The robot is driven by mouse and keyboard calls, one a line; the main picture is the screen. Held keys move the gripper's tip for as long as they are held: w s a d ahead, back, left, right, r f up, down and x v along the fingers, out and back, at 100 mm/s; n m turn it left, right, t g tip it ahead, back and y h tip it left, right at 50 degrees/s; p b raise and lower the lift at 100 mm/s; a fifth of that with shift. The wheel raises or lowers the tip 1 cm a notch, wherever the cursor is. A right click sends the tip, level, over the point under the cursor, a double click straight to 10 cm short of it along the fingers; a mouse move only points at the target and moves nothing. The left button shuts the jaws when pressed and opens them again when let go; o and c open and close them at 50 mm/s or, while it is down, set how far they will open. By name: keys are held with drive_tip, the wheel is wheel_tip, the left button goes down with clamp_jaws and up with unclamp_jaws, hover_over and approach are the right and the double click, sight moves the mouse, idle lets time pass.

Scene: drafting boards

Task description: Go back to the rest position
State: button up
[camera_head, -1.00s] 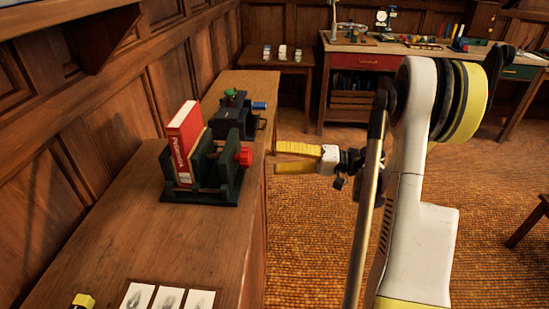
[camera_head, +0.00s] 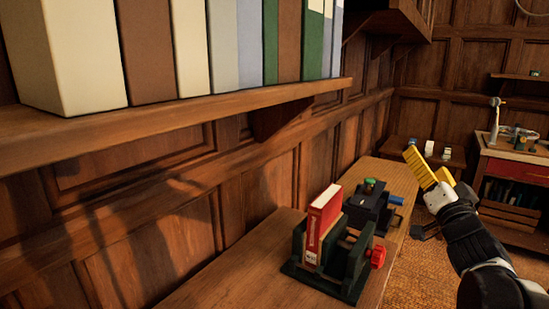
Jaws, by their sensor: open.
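My gripper (camera_head: 437,165) shows at the right of the head view, its yellow fingers apart with nothing between them. It is in the air, to the right of and above the wooden bench (camera_head: 239,277). My dark wrist and forearm come in from the lower right corner. A red book (camera_head: 322,225) stands upright in a dark green clamp stand (camera_head: 343,267) with a red knob, on the bench. The gripper is apart from both.
Behind the clamp stand is a dark device (camera_head: 368,207) with a blue handle. A wall shelf (camera_head: 190,115) with large binders (camera_head: 152,48) juts out at upper left. A workbench (camera_head: 515,168) with tools stands at the far right. Carpeted floor (camera_head: 425,265) shows between.

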drive_tip(key=s+a+f+n+g+y, duration=0.1)
drive_tip(key=s+a+f+g, duration=0.3)
drive_tip(key=s+f, duration=0.4)
drive_tip(key=s+a+f+n+g, duration=0.4)
drive_tip(key=s+a+f+g, duration=0.1)
drive_tip(key=s+f, duration=0.3)
drive_tip(key=s+a+f+n+g+y, duration=0.1)
drive_tip(key=s+a+f+n+g, duration=0.2)
drive_tip(key=s+a+f, duration=0.4)
drive_tip(key=shift+s+f+g+y, duration=0.3)
drive_tip(key=shift+s+f+g, duration=0.3)
drive_tip(key=shift+s+g, duration=0.25)
idle(4.8)
